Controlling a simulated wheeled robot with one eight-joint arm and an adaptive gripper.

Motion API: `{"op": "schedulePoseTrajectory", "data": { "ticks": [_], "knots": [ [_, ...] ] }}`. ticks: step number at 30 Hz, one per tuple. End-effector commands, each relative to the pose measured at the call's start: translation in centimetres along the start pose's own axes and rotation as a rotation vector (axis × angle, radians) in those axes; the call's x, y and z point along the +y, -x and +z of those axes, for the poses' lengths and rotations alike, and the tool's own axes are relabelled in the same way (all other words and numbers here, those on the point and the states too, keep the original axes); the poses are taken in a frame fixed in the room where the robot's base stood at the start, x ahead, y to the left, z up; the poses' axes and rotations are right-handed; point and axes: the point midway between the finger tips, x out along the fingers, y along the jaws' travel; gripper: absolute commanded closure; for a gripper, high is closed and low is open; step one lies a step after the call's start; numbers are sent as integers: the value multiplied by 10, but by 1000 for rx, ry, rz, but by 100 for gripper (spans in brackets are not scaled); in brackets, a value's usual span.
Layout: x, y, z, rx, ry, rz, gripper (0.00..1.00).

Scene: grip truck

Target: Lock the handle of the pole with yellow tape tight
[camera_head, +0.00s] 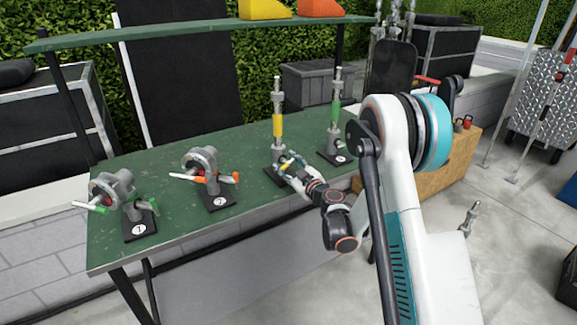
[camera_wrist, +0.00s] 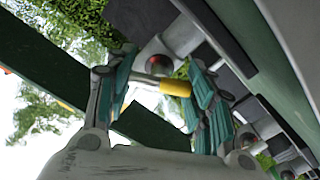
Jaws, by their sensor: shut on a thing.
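The pole with yellow tape (camera_head: 278,125) stands upright on a black base on the green table. Its handle is mostly hidden by my gripper in the head view. My gripper (camera_head: 288,164) is at the lower part of this pole, level with its clamp. In the wrist view, the handle (camera_wrist: 176,87) with its yellow end lies between the teal fingers of my gripper (camera_wrist: 160,92). The gripper is shut on the handle. How tight the handle sits cannot be told.
A pole with green tape (camera_head: 335,115) stands close to the right on the table (camera_head: 165,180). Two grey clamps, one with orange handles (camera_head: 203,172) and one with green handles (camera_head: 115,192), stand to the left. A green shelf (camera_head: 200,30) runs above the back.

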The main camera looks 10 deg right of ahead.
Motion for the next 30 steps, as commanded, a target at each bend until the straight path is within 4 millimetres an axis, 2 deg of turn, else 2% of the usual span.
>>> {"op": "schedulePoseTrajectory", "data": {
  "ticks": [13, 30],
  "knots": [
    [-2, 1, 1, -1, -273, 0, 75],
    [-2, 1, 1, -1, -335, -1, 75]
  ]
}}
